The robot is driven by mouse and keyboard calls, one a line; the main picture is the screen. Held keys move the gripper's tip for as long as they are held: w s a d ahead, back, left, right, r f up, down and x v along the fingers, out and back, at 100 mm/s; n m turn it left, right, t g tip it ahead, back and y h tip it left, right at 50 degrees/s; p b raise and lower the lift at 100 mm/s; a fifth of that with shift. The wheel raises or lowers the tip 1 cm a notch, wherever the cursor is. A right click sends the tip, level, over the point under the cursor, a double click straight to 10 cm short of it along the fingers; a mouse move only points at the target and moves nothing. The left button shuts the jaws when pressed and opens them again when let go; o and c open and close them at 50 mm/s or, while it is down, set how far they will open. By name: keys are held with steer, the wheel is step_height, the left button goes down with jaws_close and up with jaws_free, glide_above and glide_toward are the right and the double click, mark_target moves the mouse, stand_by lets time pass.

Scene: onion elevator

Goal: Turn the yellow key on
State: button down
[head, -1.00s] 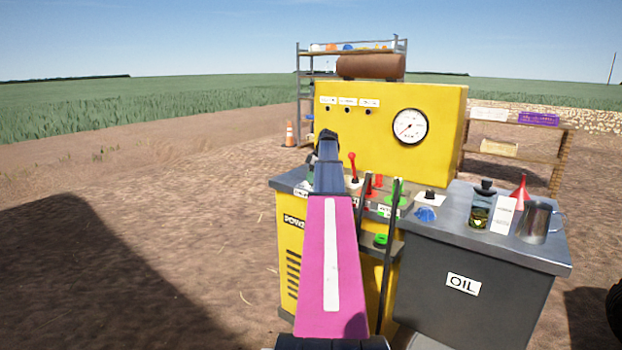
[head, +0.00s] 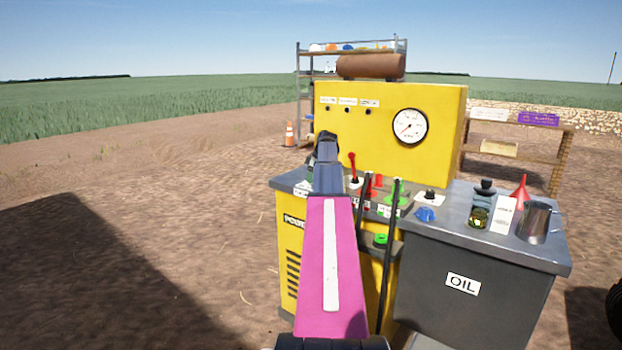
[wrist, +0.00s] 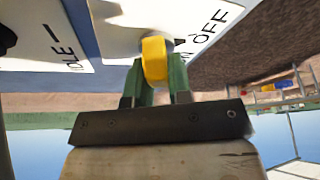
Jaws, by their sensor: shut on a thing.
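The yellow key (wrist: 154,58) shows in the wrist view, set in a white plate (wrist: 200,22) with the word OFF and a partly covered second word. My gripper (wrist: 160,76) is shut on the yellow key, with a green finger on each side of it. In the head view my pink arm reaches to the left end of the control panel (head: 400,206). There my arm and gripper hide the key.
A red lever (head: 352,165) and several red and green controls stand right of my arm. A yellow cabinet with a gauge (head: 410,127) rises behind. The grey oil bench (head: 490,255) holds a bottle, a funnel (head: 521,190) and a metal jug (head: 535,222).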

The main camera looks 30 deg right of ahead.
steer(key=m+h, duration=0.1)
steer(key=m, duration=0.2)
steer(key=m+t+h, duration=0.1)
steer(key=m, duration=0.1)
steer(key=shift+m, duration=0.4)
steer(key=m+h, duration=0.1)
steer(key=m, duration=0.1)
steer(key=m+h, duration=0.1)
steer(key=m, duration=0.2)
steer(key=shift+d, duration=0.2)
steer(key=shift+m, duration=0.4)
steer(key=c, duration=1)
jaws_free()
steer(key=shift+c, duration=0.2)
steer(key=v, duration=1)
steer(key=shift+s+r, duration=0.3)
